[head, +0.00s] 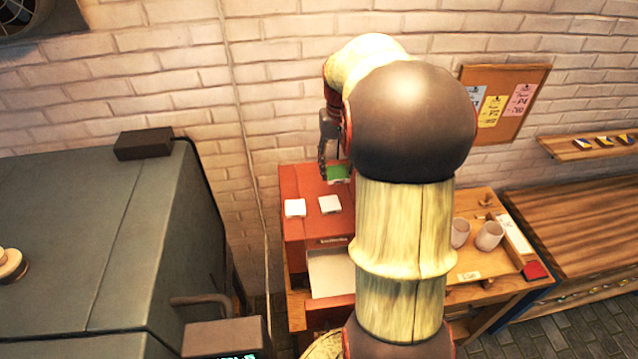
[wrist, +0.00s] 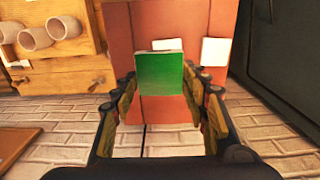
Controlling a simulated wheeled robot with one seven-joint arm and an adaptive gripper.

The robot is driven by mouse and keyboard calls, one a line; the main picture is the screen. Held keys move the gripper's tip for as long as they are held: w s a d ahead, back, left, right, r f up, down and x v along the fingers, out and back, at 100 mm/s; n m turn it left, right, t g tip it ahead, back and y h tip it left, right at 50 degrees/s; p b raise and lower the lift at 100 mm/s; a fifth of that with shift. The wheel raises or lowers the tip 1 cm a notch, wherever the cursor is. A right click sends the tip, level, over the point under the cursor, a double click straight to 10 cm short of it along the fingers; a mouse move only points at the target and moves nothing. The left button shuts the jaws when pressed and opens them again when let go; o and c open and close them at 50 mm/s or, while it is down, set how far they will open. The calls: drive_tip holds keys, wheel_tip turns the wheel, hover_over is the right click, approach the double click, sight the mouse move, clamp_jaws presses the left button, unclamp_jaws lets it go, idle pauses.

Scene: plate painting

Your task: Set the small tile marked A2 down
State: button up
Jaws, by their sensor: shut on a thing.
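A small green tile (wrist: 161,74) is between the fingertips of my gripper (wrist: 163,88) in the wrist view, its green face toward the camera. No marking is readable on it. In the head view the green tile (head: 338,173) shows beside my arm, above the back of a red box-like stand (head: 290,180). My gripper (head: 326,160) is partly hidden there by my arm. Two white tiles lie on the red top, a left one (head: 295,207) and a right one (head: 330,204). I cannot tell whether the green tile touches the red top.
A wooden table (head: 480,262) with pale cups (head: 488,235) stands to the right. A large dark grey cabinet (head: 90,230) is at the left. The brick wall (head: 275,90) is close behind the red stand. My arm hides much of the middle.

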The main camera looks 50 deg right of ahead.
drive_tip(key=w+d+f+p, duration=0.2)
drive_tip(key=w+d+f, duration=0.2)
drive_tip(key=w, duration=0.3)
hover_over(320, 176)
drive_tip(key=f, duration=0.2)
drive_tip(key=s+f, duration=0.1)
drive_tip(key=f, duration=0.1)
drive_tip(key=shift+a+f+p, duration=0.2)
drive_tip(key=shift+f+p, duration=0.1)
drive_tip(key=shift+w+d+f, duration=0.15)
drive_tip(key=shift+w+f, duration=0.25)
drive_tip(key=shift+f, duration=1.7)
drive_tip(key=shift+f, duration=0.15)
drive_tip(key=o, duration=1.3)
